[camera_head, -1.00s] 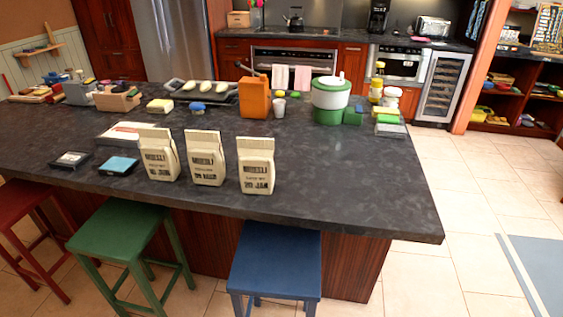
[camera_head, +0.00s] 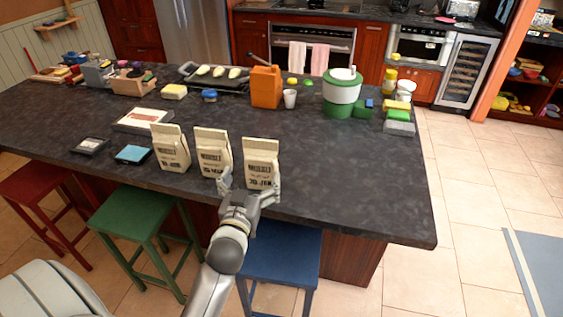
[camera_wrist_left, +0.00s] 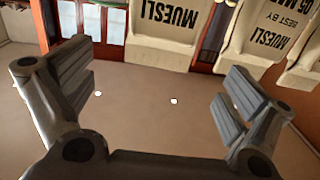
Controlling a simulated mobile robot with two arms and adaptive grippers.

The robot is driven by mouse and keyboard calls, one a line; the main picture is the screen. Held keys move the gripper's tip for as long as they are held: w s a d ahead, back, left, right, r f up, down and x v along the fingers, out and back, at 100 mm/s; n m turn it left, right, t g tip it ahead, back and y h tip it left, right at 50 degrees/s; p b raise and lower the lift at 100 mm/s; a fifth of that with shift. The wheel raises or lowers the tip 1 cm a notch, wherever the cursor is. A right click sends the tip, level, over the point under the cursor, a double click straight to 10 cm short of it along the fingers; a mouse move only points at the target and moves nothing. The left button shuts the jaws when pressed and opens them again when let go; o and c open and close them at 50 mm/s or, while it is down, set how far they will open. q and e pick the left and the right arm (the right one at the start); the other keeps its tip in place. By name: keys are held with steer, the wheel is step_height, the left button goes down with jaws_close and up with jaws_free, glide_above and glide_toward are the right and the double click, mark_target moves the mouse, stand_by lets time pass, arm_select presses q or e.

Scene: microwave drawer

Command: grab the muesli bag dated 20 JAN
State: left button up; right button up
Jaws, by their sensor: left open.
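Three cream muesli bags stand upright in a row near the front edge of the dark counter (camera_head: 330,195). The rightmost bag (camera_head: 262,155) is printed 20 JAN; the middle bag (camera_head: 212,150) seems to read MAR, and the left bag (camera_head: 170,147) has a date too small to read surely. My left gripper (camera_head: 250,186) is open and empty, just in front of the 20 JAN bag, its fingers low to either side. In the left wrist view, upside down, the 20 JAN bag (camera_wrist_left: 170,25) is ahead between the fingers (camera_wrist_left: 160,95). My right gripper is out of view.
A phone-like dark tray (camera_head: 90,145), a blue-topped box (camera_head: 133,153) and a white-red box (camera_head: 150,118) lie left of the bags. The counter right of them is clear. A blue stool (camera_head: 285,250) and green stool (camera_head: 130,215) stand in front.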

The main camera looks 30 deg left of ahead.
mark_target(260, 156)
arm_select(q)
steer(key=x, duration=0.3)
steer(key=p+x, duration=0.1)
steer(key=shift+w+a+r, duration=0.1)
steer(key=shift+a+r, duration=0.05)
steer(key=shift+r, duration=0.1)
steer(key=shift+w+a+f, duration=0.1)
steer(key=shift+w+a, duration=0.05)
steer(key=shift+w, duration=0.45)
steer(key=shift+w+a+p, duration=0.15)
steer(key=shift+w+p, duration=0.15)
steer(key=shift+p+x, duration=0.75)
steer(key=shift+x, duration=1.55)
steer(key=shift+f, duration=0.2)
steer(key=shift+c, duration=0.4)
steer(key=shift+r, duration=0.1)
steer(key=c, duration=1.4)
